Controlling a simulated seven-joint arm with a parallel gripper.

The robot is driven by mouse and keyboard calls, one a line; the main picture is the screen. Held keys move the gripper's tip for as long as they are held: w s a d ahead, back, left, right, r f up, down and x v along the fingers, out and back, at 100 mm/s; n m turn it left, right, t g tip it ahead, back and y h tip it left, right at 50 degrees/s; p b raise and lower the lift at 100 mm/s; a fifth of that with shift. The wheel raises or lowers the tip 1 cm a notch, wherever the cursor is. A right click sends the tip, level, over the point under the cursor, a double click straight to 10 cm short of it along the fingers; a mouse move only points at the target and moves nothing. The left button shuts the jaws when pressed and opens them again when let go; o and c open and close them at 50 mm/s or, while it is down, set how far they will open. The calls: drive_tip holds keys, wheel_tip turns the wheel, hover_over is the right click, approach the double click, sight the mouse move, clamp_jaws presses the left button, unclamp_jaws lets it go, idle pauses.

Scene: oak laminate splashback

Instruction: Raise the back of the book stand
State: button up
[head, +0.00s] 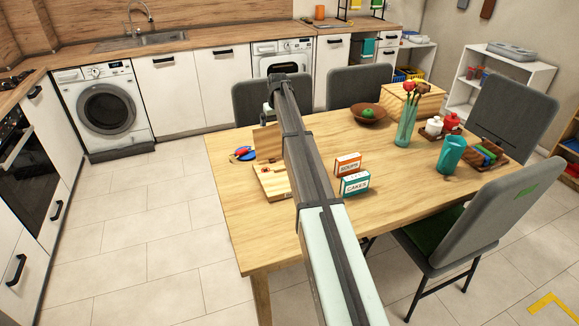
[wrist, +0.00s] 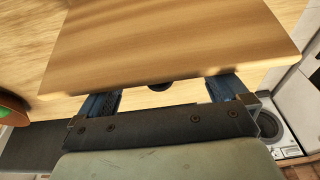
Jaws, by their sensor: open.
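The book stand's light wooden base (head: 272,182) lies on the near left part of the table, partly hidden by my arm. Its wooden back panel (head: 267,139) stands up from the far side of the base, its right part hidden by my arm. In the wrist view a broad wooden panel (wrist: 175,42), seemingly the stand's back, fills the upper middle. My gripper (wrist: 163,90) is open, with its two blue fingers wide apart at that panel's near edge. I cannot tell whether they touch it. The fingers are not clearly visible in the head view.
Boxes labelled soups (head: 348,164) and cakes (head: 355,184) stand right of my arm. A blue and red item (head: 242,154) lies left of the stand. A brown bowl (head: 369,114), glass vase (head: 406,125) and teal cup (head: 451,154) stand farther right. The table's front left is clear.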

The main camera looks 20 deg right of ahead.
drive_tip(key=shift+r, duration=0.1)
wheel_tip(320, 180, up, 9)
drive_tip(key=w, duration=0.1)
idle(1.2)
idle(0.4)
